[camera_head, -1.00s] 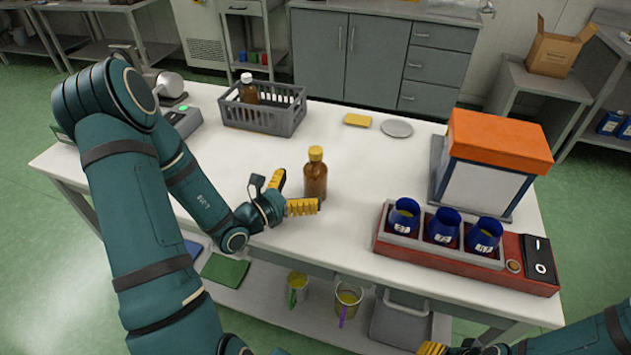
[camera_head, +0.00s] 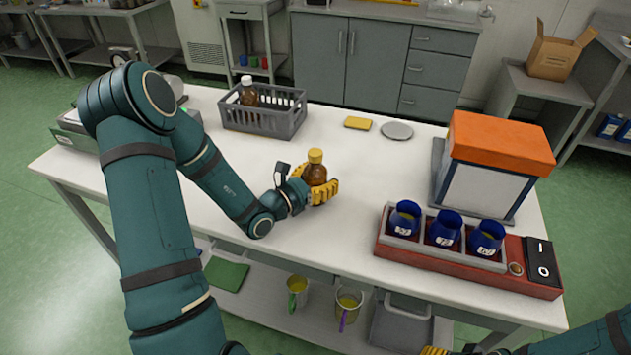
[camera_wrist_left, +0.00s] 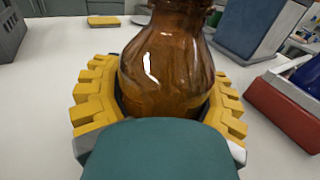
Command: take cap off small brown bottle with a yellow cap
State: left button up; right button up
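The small brown bottle (camera_head: 314,174) with a yellow cap (camera_head: 315,156) stands upright on the white table (camera_head: 250,165). The cap is on the bottle. My left gripper (camera_head: 322,192) has its yellow fingers around the bottle's body, below the cap. In the left wrist view the brown glass (camera_wrist_left: 168,70) fills the space between the curved fingers, which look closed against it; the cap is out of that view. My right gripper (camera_head: 434,351) shows only as a bit of yellow at the bottom edge, so its opening is hidden.
A grey crate (camera_head: 265,122) holding a white-capped brown bottle (camera_head: 249,92) is at the back left. A yellow block (camera_head: 357,123) and a grey disc (camera_head: 397,131) lie behind. A red rack (camera_head: 470,263) with blue cups and an orange-topped box (camera_head: 500,140) stand right.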

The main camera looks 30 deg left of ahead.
pick_arm(q)
jog(key=shift+c, duration=1.3)
notch_tip(320, 180, up, 10)
jog(key=p, duration=0.3)
jog(key=o, duration=0.4)
jog(key=c, duration=0.4)
